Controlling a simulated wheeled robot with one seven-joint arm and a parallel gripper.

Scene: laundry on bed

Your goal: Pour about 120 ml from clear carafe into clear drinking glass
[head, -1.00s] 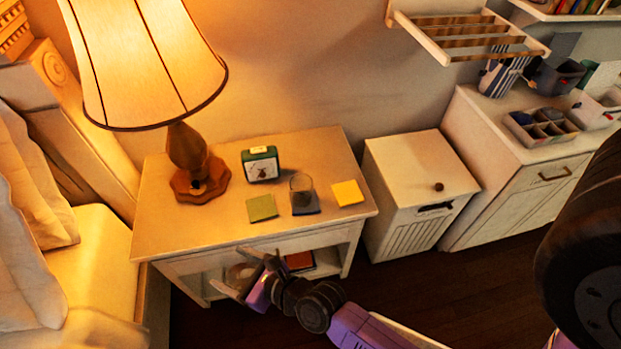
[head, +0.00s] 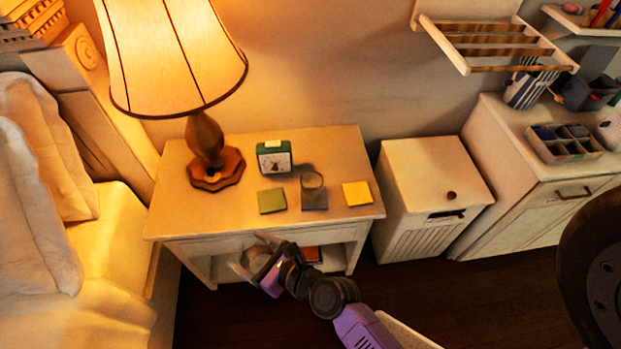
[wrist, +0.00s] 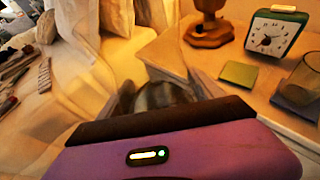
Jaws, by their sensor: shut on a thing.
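The clear drinking glass (head: 313,182) stands upright on a dark coaster (head: 314,200) on the nightstand. It also shows at the right edge of the wrist view (wrist: 303,78). My gripper (head: 250,254) is in front of the nightstand's front edge, nearer than the glass and to its left. It is shut on a see-through rounded thing, apparently the clear carafe (wrist: 162,96). The carafe is mostly hidden behind my gripper's body in the wrist view and is faint in the head view. I cannot make out its liquid level or its tilt.
The nightstand (head: 170,222) also bears a lamp (head: 207,150), a green clock (head: 274,158), a green coaster (head: 272,201) and a yellow coaster (head: 357,194). The bed (head: 110,240) is at left. A white hamper (head: 430,190) stands right of the nightstand.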

